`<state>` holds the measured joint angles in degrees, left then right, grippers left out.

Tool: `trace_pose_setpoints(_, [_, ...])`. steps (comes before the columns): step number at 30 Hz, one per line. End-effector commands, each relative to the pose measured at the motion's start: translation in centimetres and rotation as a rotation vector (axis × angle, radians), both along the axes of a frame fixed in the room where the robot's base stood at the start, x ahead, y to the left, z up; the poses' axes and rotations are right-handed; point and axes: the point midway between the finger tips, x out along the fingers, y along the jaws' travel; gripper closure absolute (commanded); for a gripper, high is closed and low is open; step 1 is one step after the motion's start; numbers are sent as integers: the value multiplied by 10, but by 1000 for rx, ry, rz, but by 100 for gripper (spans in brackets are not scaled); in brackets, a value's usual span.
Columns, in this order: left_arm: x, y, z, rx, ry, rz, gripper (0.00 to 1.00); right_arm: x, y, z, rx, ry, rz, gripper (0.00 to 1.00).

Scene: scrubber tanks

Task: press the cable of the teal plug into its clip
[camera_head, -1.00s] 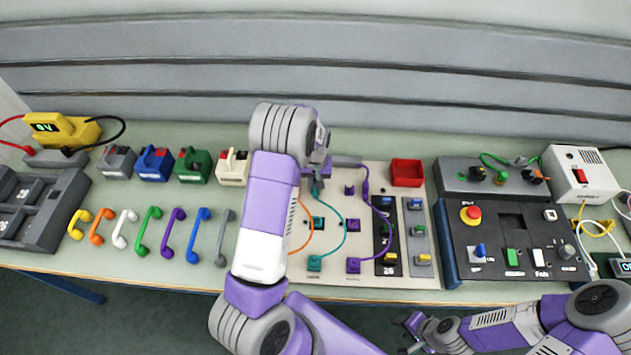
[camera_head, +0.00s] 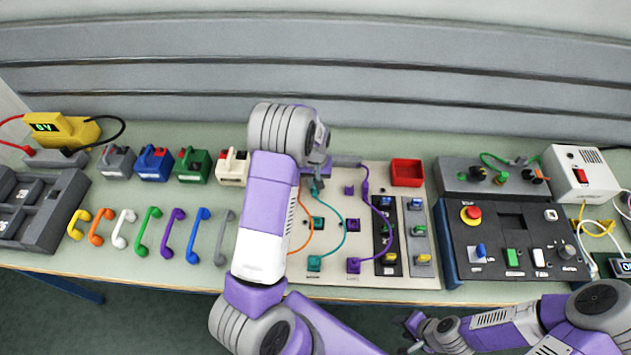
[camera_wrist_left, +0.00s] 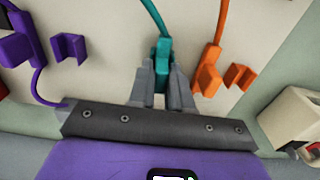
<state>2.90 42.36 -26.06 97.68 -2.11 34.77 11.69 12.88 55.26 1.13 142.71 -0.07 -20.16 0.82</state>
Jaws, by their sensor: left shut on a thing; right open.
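My left gripper (camera_head: 315,183) comes down at the back of the cream board (camera_head: 420,275). In the left wrist view its fingers (camera_wrist_left: 162,92) are shut on the teal plug (camera_wrist_left: 163,55). The teal cable (camera_wrist_left: 152,14) leaves the plug's far end. In the head view the teal cable (camera_head: 345,232) bows right and runs to a teal block (camera_head: 314,264) at the board's front. A teal square piece (camera_head: 318,223) sits inside that bow. I cannot make out the teal clip near the plug; the gripper may hide it. My right gripper (camera_head: 408,333) is open and empty off the bench's front edge.
In the left wrist view a purple plug and clip (camera_wrist_left: 68,47) are left of the teal plug, an orange plug (camera_wrist_left: 207,78) and clip (camera_wrist_left: 240,76) right. A red tray (camera_head: 407,173) stands at the board's back right. Coloured boxes and handles lie left of the arm.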

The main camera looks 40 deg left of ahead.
Motion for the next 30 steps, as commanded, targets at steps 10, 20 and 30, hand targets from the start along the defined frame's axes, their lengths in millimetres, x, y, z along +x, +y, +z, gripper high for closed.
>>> trace_pose_setpoints(10, [-7, -1, -15, -3, 23, -1, 100, 0, 0, -6, 0, 0, 0, 57])
trace_pose_setpoints(20, [-7, 0, -20, -3, 20, 1, 100, 0, 0, -10, 0, 0, 0, 57])
trace_pose_setpoints(30, [-6, 0, -17, -2, 19, 2, 100, 0, 0, -8, 0, 0, 0, 57])
